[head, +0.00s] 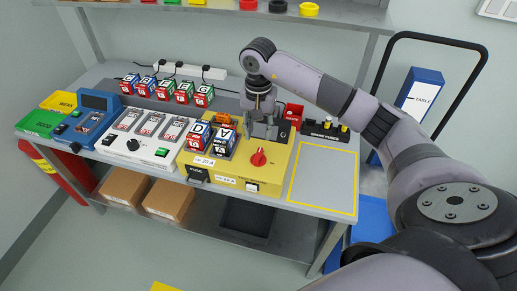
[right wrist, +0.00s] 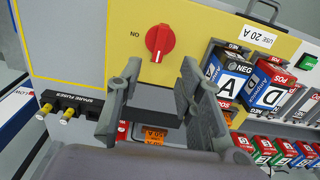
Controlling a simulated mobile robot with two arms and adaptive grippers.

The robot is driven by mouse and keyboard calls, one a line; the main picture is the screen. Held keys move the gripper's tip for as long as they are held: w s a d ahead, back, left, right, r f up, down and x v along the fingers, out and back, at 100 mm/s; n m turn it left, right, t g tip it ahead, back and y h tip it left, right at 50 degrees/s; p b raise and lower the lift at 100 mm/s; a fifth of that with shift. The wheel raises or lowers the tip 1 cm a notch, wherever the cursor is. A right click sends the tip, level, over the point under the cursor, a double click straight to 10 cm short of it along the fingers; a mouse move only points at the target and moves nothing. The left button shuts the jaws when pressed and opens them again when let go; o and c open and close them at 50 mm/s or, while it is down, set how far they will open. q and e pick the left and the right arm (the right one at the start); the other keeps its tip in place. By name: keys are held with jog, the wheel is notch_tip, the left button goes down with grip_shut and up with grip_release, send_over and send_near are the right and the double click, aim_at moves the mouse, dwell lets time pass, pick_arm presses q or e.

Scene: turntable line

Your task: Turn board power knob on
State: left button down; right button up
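The red power knob (head: 258,158) sits on the front right of the yellow board (head: 222,168). It also shows in the right wrist view (right wrist: 160,42), with its raised grip bar roughly upright in that picture and an ON label (right wrist: 134,34), seen upside down, beside it. My right gripper (head: 265,132) is just behind the knob in the head view. Its fingers (right wrist: 160,70) are spread apart and empty in the right wrist view, with the knob just beyond the tips, apart from them. My left gripper is not in view.
Lettered blocks A (right wrist: 233,72) and D (right wrist: 268,86) stand on the board beside the knob. A spare fuses rack (head: 326,128) is to the right, behind a bare yellow-outlined area (head: 322,180). A white panel (head: 135,145) and several more blocks fill the left.

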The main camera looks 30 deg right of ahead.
aim_at(258, 154)
notch_tip(258, 154, down, 10)
jog(key=shift+r+p, duration=0.15)
jog(key=shift+p, duration=0.9)
grip_shut()
